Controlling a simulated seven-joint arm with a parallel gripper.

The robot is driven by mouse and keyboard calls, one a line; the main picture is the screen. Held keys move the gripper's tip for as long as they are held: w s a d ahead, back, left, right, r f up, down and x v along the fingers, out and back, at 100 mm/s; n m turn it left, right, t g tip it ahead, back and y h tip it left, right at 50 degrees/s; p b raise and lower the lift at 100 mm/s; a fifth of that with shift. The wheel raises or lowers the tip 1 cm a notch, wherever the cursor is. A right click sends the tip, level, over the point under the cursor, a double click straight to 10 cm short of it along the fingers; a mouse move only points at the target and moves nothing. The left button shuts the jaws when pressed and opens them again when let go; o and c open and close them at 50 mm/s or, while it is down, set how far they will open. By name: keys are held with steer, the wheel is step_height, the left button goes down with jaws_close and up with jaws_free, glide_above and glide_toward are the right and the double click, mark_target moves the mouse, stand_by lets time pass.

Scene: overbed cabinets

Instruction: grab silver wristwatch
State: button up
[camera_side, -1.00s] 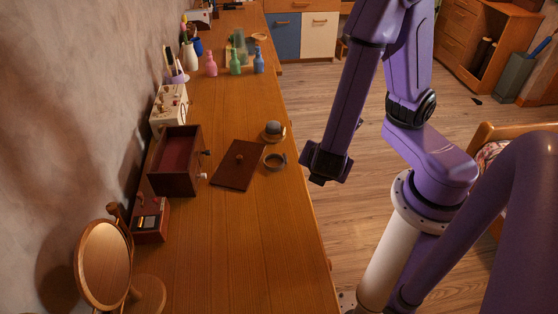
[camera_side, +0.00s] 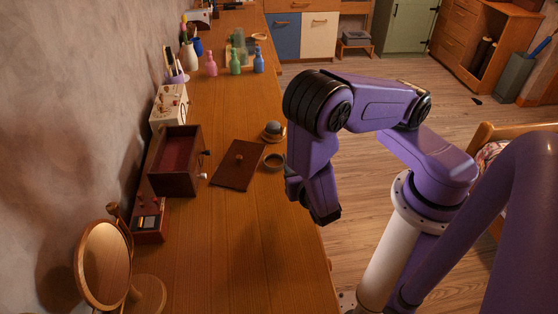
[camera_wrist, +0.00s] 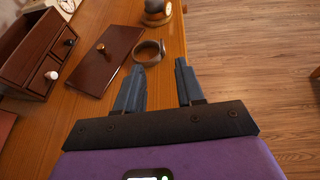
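The silver wristwatch (camera_wrist: 149,51) stands as a closed ring on the wooden table, just right of a dark red lid. In the side view the watch (camera_side: 273,161) is partly hidden behind my arm. My gripper (camera_wrist: 158,80) is open and empty in the wrist view, with its two fingers spread apart and pointing toward the watch. The watch lies beyond the fingertips, slightly left of the middle between them, and is not touched. In the side view my gripper (camera_side: 326,215) hangs near the table's right edge, with its fingers hard to make out.
The dark red lid (camera_side: 238,166) with a knob lies beside the watch. A small round object on a stand (camera_side: 273,131) is just behind it. A red-brown drawer box (camera_side: 176,161) and a round mirror (camera_side: 104,264) stand to the left. The table's front is clear.

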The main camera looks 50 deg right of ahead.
steer(key=x, duration=0.8)
steer(key=shift+f+x, duration=0.1)
steer(key=shift+x, duration=1.2)
steer(key=shift+f+x, duration=0.15)
steer(key=shift+x, duration=1.15)
steer(key=shift+s, duration=0.1)
steer(key=shift+c, duration=0.3)
jaws_close()
